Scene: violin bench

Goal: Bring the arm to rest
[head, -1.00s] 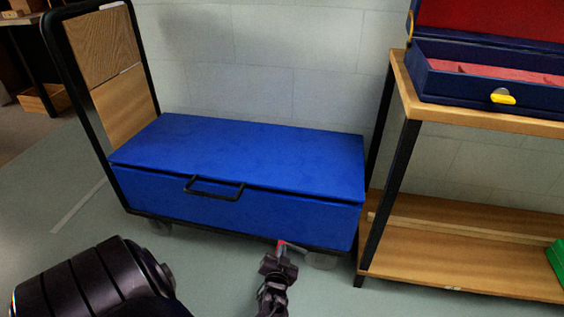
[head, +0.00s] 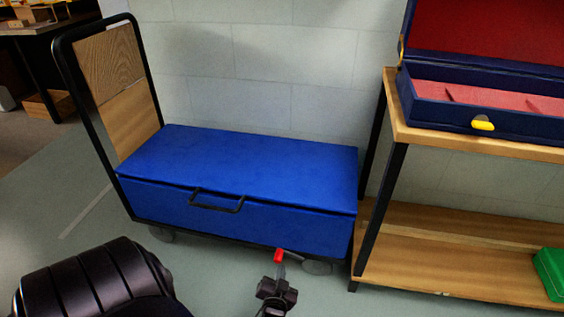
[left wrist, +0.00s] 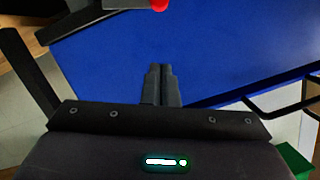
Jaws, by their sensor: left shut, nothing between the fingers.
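My left gripper (head: 279,273) is at the bottom middle of the head view, low in front of the trolley. In the left wrist view its two dark fingers (left wrist: 161,85) are together, with nothing between them. A red-tipped lever (head: 278,255) at the trolley's front lower edge is just beyond the fingers. The red tip also shows at the top of the left wrist view (left wrist: 160,4), apart from the fingers. A black link of my left arm (head: 90,285) fills the lower left of the head view. My right gripper is not in view.
A blue case (head: 240,165) with a black handle (head: 216,203) lies on the black-framed trolley (head: 70,80). At right a wooden shelf (head: 440,235) bears an open dark blue case with red lining (head: 490,118) and a green box (head: 552,272). Floor (head: 75,205) at left is clear.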

